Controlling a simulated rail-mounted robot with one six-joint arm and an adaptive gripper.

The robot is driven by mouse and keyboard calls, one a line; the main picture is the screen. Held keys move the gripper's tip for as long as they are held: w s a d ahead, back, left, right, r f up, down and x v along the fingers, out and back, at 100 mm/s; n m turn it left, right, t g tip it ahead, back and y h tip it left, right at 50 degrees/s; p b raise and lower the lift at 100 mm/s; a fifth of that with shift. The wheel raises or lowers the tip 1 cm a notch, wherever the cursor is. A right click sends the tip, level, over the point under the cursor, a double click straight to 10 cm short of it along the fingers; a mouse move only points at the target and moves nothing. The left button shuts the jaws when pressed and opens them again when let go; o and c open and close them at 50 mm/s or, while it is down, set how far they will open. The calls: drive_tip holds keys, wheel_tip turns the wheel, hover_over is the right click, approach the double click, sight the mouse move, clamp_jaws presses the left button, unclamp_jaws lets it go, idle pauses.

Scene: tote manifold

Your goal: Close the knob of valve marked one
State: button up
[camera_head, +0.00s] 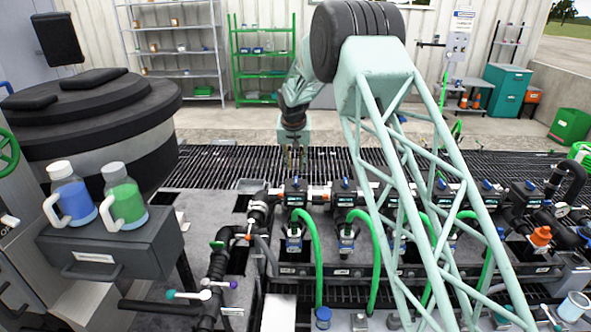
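A row of black valves with blue knobs runs along the manifold in the middle of the view. The leftmost valve (295,190) has a small blue knob (294,180) on top. Its marking is too small to read, so I cannot tell which valve is marked one. A second valve (345,190) stands just right of it. My gripper (294,165) points down directly above the leftmost valve, close to its knob. The fingers look thin and small here. I cannot tell whether they touch the knob or are open.
My arm's lattice link crosses in front of the right-hand valves and hides parts of them. Green hoses (317,255) hang from the manifold. Two jugs, one blue (74,200) and one green (126,203), stand on a grey box (110,245) at left. A dark round tank (90,125) stands behind.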

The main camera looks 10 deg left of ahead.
drive_tip(key=shift+v, duration=0.85)
drive_tip(key=s+d+r, duration=0.6)
drive_tip(key=s+r, duration=0.1)
drive_tip(key=r, duration=0.2)
drive_tip(key=s+d+r, duration=0.7)
drive_tip(key=s+r, duration=0.1)
drive_tip(key=r, duration=0.2)
drive_tip(key=s+d+r+b, duration=0.1)
drive_tip(key=s+d+r, duration=0.4)
drive_tip(key=s, duration=0.4)
drive_tip(key=s+d+r+b, duration=0.1)
drive_tip(key=s+d+r, duration=0.3)
drive_tip(key=s, duration=0.5)
drive_tip(key=s+d+r, duration=0.1)
drive_tip(key=s+d, duration=0.3)
drive_tip(key=s, duration=0.7)
drive_tip(key=s+d+r, duration=0.2)
drive_tip(key=s+d, duration=0.1)
drive_tip(key=s, duration=0.8)
drive_tip(key=s+d+f, duration=0.1)
drive_tip(key=s+f, duration=0.2)
drive_tip(key=s, duration=0.8)
drive_tip(key=s+d+f+b, duration=0.1)
drive_tip(key=s+d+f, duration=0.1)
drive_tip(key=s, duration=1)
drive_tip(key=shift+f+m+g, duration=0.3)
drive_tip(key=shift+f, duration=0.55)
